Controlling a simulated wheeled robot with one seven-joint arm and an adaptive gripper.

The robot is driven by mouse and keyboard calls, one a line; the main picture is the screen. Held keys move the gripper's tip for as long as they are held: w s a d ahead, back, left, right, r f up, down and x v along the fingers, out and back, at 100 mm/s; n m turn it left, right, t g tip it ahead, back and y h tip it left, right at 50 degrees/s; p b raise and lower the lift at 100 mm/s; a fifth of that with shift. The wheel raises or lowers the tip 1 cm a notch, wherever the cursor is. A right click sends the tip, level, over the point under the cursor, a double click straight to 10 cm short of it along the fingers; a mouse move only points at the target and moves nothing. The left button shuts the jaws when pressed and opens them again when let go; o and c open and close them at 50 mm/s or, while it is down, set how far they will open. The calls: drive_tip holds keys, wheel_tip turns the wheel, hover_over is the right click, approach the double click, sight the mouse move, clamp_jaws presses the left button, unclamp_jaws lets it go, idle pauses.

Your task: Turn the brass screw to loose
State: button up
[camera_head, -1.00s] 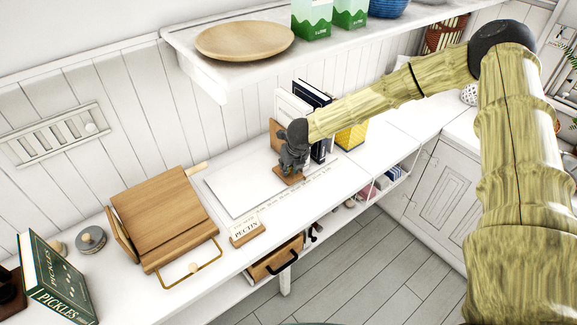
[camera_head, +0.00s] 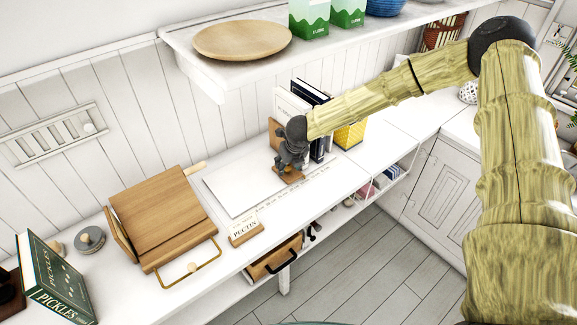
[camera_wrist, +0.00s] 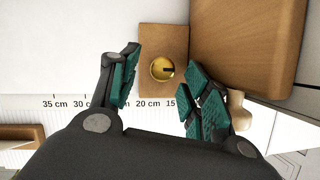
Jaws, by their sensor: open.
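The brass screw (camera_wrist: 162,69) is a round gold disc with a dark slot pointing right. It sits in a small wooden block (camera_wrist: 150,35) in the wrist view. My gripper (camera_wrist: 158,78) is open and empty, with one teal-padded finger on each side of the screw and block. In the head view my gripper (camera_head: 291,158) points down over the wooden block (camera_head: 290,179) on the counter. It hides the screw there. I cannot tell how high the fingertips are above the block.
A larger wooden box or stand (camera_wrist: 245,40) is close on the right in the wrist view. A ruler scale (camera_wrist: 70,104) runs along the white counter. Books (camera_head: 318,95) stand just behind the gripper in the head view. A wooden box with a wire handle (camera_head: 160,220) is to the left.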

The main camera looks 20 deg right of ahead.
sight(288, 175)
wheel_tip(288, 175, up, 9)
drive_tip(key=shift+r, duration=0.15)
idle(0.4)
drive_tip(key=shift+a, duration=0.1)
